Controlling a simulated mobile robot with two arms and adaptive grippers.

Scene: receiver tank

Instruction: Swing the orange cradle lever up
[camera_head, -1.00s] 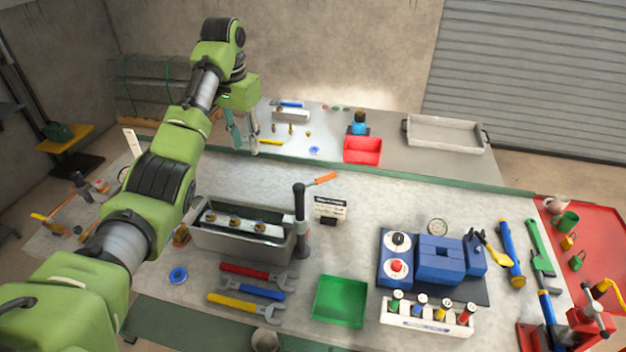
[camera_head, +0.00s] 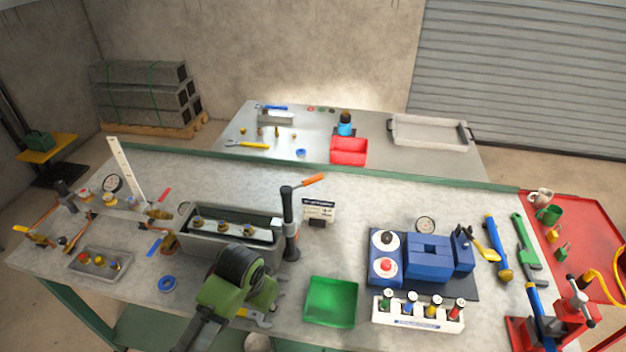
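The orange lever (camera_head: 314,180) sticks out to the upper right from the top of a black post (camera_head: 289,222). The post stands at the right end of a grey open tank (camera_head: 187,242). Inside the tank, a light bar (camera_head: 234,230) carries several brass fittings. Part of my green and black arm shows at the bottom, in front of the tank and over the wrenches. It is apart from the lever.
Partly covered wrenches (camera_head: 262,318) lie under my arm. A green tray (camera_head: 331,301) is right of it, and a small sign (camera_head: 318,209) stands close to the post. A blue block fixture (camera_head: 426,258) and a rack of bottles (camera_head: 418,311) are farther right. Bench behind the lever is clear.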

